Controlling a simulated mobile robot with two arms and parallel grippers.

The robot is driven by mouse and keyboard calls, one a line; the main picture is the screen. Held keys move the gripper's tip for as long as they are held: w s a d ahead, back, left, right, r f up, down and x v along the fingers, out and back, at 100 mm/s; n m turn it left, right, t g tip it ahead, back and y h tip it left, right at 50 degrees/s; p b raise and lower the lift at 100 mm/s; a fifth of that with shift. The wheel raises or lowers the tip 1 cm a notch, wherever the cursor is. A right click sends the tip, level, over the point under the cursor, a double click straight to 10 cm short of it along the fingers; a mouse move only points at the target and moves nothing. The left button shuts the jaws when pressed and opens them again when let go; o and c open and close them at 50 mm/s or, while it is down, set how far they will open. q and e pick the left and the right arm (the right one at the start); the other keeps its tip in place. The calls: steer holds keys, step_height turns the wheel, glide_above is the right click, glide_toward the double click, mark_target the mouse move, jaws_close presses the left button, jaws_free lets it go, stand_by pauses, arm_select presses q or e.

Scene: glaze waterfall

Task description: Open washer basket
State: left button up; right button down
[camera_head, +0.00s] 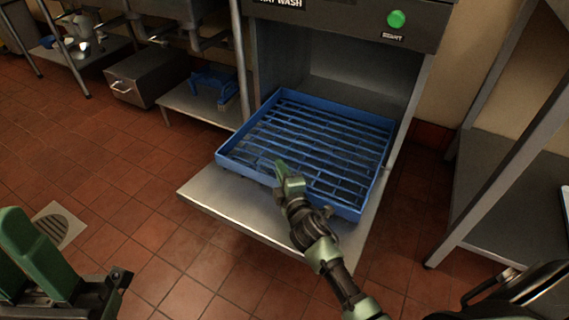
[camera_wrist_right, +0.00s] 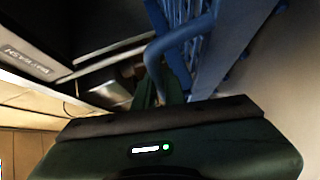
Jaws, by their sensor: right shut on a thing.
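A blue slatted basket (camera_head: 240,169) lies flat, partly out of the front of the washer (camera_head: 330,20). Its front part rests over a flat grey metal shelf or lowered door (camera_head: 228,204). My right gripper (camera_head: 283,172) is at the front rim of the basket, shut on it. In the right wrist view the green fingers (camera_wrist_right: 163,90) are at a blue bar of the basket (camera_wrist_right: 185,35); the exact contact is partly hidden. My left gripper (camera_head: 45,255) is at the lower left, apart from the basket and partly cut off, so its opening is unclear.
A lit green button (camera_head: 396,19) is on the washer's front. A metal table (camera_head: 510,200) stands at the right. A low shelf with a blue item (camera_head: 213,82) and a metal box (camera_head: 143,80) are at the left. A drain (camera_head: 60,224) lies in the open tiled floor.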

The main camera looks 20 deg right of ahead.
steer(key=c, duration=1.5)
jaws_free()
steer(key=s+r+p, duration=0.1)
steer(key=s+p, duration=0.1)
steer(key=s, duration=0.5)
steer(key=shift+s+a, duration=0.35)
